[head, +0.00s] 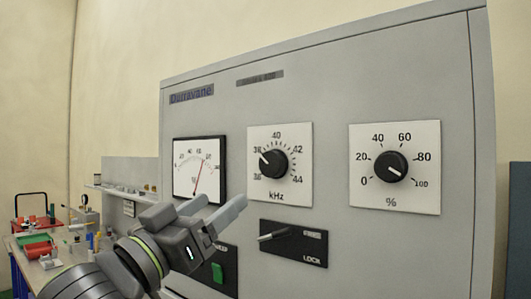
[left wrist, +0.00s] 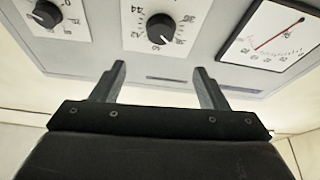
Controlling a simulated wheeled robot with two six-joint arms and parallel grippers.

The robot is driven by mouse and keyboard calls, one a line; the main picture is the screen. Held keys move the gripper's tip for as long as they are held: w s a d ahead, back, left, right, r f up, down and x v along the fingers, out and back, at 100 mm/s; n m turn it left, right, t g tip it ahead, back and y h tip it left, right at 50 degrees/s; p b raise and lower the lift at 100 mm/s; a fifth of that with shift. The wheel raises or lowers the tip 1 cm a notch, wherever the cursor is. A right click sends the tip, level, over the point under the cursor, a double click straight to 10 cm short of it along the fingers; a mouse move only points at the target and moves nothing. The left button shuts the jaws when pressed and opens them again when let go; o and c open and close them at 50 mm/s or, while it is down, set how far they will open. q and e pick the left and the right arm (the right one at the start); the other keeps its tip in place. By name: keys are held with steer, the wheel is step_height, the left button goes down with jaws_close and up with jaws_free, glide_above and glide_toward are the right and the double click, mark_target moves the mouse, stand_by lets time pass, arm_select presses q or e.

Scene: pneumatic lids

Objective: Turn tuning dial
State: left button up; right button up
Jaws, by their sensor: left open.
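The kHz dial (head: 273,163) is a black knob on a white square plate on the grey panel, with scale numbers up to 44. Its white pointer mark aims up and left, near 38. My left gripper (head: 222,206) is open and empty, below and left of this dial and apart from it. In the left wrist view the kHz dial (left wrist: 161,28) appears upside down, beyond and above the spread fingertips (left wrist: 160,72). My right gripper is not in view.
A needle meter (head: 200,170) is left of the dial, its red needle leaning slightly right. A % dial (head: 391,166) is to the right. A LOCK lever plate (head: 293,243) and a green button (head: 217,273) are below. A cluttered bench (head: 60,262) stands far left.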

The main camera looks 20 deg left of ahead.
mark_target(268, 164)
arm_select(q)
steer(key=p+x, duration=1)
steer(key=x, duration=0.4)
steer(key=shift+w+d+r, duration=0.1)
steer(key=shift+w, duration=0.35)
steer(key=c, duration=1)
